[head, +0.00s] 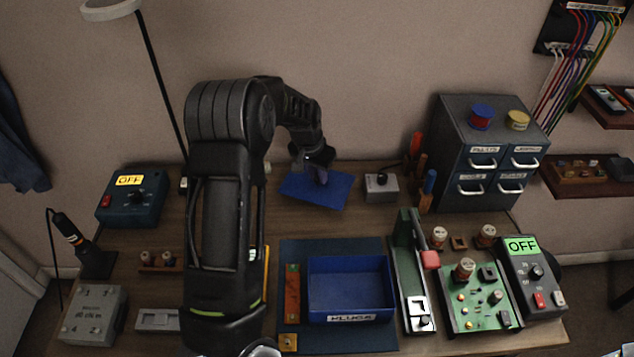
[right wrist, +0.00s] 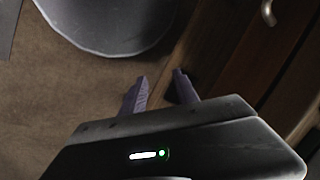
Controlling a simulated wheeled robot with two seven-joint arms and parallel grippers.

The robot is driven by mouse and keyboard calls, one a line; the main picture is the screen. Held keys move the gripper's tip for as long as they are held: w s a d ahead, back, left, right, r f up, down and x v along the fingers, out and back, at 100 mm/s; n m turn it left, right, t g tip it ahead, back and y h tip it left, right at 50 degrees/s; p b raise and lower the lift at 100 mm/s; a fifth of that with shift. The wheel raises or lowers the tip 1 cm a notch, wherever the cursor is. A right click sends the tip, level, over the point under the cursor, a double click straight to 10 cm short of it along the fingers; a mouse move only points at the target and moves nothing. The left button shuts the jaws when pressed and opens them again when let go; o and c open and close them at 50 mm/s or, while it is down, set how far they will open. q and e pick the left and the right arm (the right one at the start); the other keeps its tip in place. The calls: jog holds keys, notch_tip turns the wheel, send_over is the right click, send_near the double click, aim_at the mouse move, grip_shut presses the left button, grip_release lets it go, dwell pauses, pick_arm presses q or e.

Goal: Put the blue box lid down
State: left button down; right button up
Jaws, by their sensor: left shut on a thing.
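The blue box lid (head: 330,193) is a flat blue plate at the back of the bench, near the wall. My left gripper (head: 320,178) comes over it from above and is shut on it, near its upper middle. I cannot tell whether the lid touches the bench top.
The box sits on a dark blue mat (head: 290,248). A small grey box with a knob (head: 381,187) stands just right of the lid. A drawer cabinet (head: 490,155) is at the back right. A green slide device (head: 410,270) and circuit board (head: 480,297) lie right of the box.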

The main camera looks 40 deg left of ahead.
aim_at(317, 179)
pick_arm(q)
notch_tip(317, 179, down, 4)
jog(key=shift+r+p, duration=0.2)
jog(key=shift+p, duration=0.3)
jog(key=shift+f, duration=0.2)
jog(key=c, duration=1.8)
grip_release()
jog(key=shift+f, duration=0.1)
jog(key=o, duration=0.5)
jog(key=shift+r, duration=0.2)
jog(key=shift+r, duration=0.2)
jog(key=b+v, duration=0.2)
jog(key=v, duration=0.9)
jog(key=shift+s+r, duration=0.15)
jog(key=shift+r, duration=0.2)
